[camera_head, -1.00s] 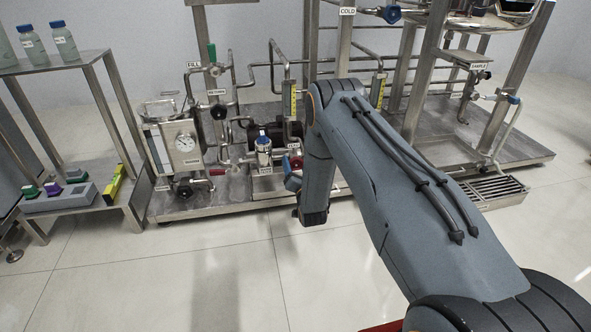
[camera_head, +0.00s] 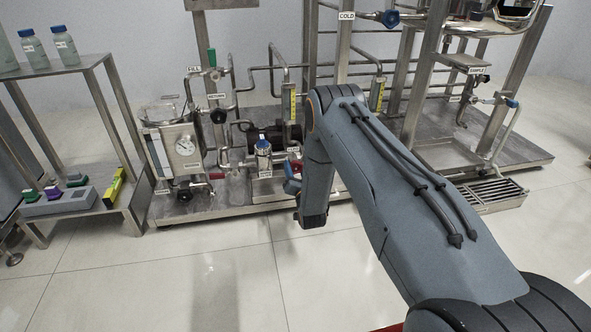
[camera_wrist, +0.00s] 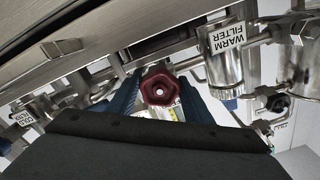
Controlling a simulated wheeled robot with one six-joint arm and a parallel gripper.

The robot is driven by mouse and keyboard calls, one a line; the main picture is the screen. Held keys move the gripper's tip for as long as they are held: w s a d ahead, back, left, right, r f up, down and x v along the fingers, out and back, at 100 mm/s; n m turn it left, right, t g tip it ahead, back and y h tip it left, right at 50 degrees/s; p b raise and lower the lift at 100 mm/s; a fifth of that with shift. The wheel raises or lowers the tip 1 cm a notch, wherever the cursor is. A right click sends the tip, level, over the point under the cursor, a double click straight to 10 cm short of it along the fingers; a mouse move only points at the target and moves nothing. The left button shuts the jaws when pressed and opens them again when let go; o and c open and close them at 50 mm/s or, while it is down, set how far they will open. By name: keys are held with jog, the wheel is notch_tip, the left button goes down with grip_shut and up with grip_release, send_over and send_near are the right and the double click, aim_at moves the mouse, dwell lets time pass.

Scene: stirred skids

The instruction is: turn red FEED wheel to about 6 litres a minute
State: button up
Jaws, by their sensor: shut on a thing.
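A sight tube with a yellow scale (camera_head: 293,103) stands above and behind. Its reading is too small to tell, and I cannot read a label on the wheel.
A canister labelled WARM FILTER (camera_wrist: 224,65) is close beside the wheel in the wrist view. The floor in front (camera_head: 170,270) is clear.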

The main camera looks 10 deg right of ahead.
jog(key=n+p, duration=0.2)
jog(key=n, duration=0.1)
jog(key=shift+n, duration=0.4)
jog(key=shift+d+n+p, duration=0.1)
jog(key=shift+n+p, duration=0.6)
jog(key=shift+n, duration=0.8)
jog(key=o, duration=1)
jog(key=shift+o, duration=0.2)
jog(key=shift+s, duration=0.15)
jog(key=s+p, duration=0.3)
jog(key=s, duration=0.4)
jog(key=shift+s+p, duration=0.3)
